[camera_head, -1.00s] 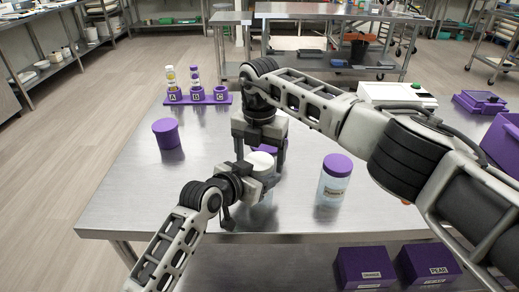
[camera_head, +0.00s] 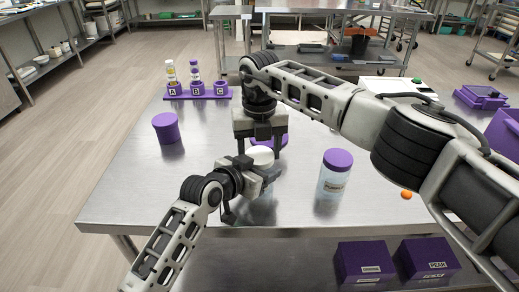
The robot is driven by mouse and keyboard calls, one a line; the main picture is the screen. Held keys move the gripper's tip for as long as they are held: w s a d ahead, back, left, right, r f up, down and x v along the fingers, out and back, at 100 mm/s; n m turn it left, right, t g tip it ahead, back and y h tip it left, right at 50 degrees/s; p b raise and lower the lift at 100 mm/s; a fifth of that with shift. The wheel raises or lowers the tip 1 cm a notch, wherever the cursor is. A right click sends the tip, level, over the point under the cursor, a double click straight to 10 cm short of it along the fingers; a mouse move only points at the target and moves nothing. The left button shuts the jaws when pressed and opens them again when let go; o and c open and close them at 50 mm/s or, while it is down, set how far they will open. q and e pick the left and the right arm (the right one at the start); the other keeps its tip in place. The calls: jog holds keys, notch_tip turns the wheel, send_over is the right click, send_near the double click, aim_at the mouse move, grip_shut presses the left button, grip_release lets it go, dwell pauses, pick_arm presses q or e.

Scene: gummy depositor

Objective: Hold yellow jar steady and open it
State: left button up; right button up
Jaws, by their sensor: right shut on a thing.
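A clear jar with a pale round top (camera_head: 260,156) stands near the table's front middle. Its body is mostly hidden, so I cannot read its label or tell its colour. My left gripper (camera_head: 256,186) comes in from the left and has its fingers around the jar's body. My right gripper (camera_head: 262,146) points down just above and behind the jar's top. It is shut on a purple lid (camera_head: 266,142), partly hidden by the fingers, which appears apart from the jar.
A labelled jar with a purple lid (camera_head: 337,159) stands to the right. A purple cup (camera_head: 166,128) is at the left, and a purple rack (camera_head: 199,96) marked A, B, C holds tubes behind. A small orange ball (camera_head: 406,195) lies at the right. Purple boxes (camera_head: 363,265) sit below.

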pick_arm(q)
jog(key=shift+a, duration=0.1)
pick_arm(e)
jog(key=shift+d, duration=0.1)
jog(key=o, duration=0.9)
jog(key=shift+o, duration=0.9)
jog(key=shift+r, duration=0.1)
